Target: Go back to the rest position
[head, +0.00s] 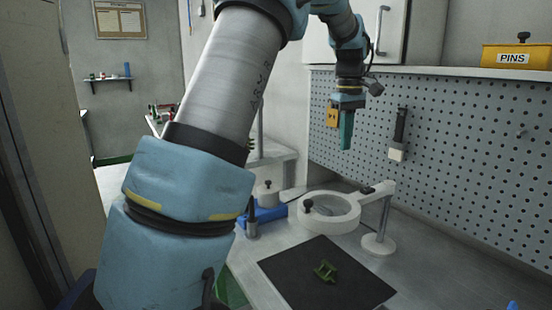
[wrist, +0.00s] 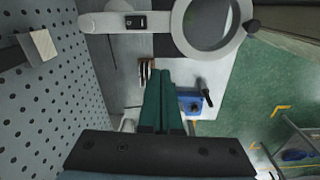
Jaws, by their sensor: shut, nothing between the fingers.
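My gripper (head: 346,134) hangs above the bench with its fingers pointing down, beside the pegboard. Its green fingers (wrist: 165,78) lie together in the wrist view with nothing between them. My arm crosses the left and top of the head view and hides part of the room.
A white ring magnifier (head: 330,226) on a stand is below my gripper. A blue tool (head: 266,214) is left of it. The pegboard (head: 455,145) holds a hanging tool (head: 399,135). A yellow PINS bin (head: 517,57) sits on the shelf. Green floor (wrist: 270,85) shows beside the bench.

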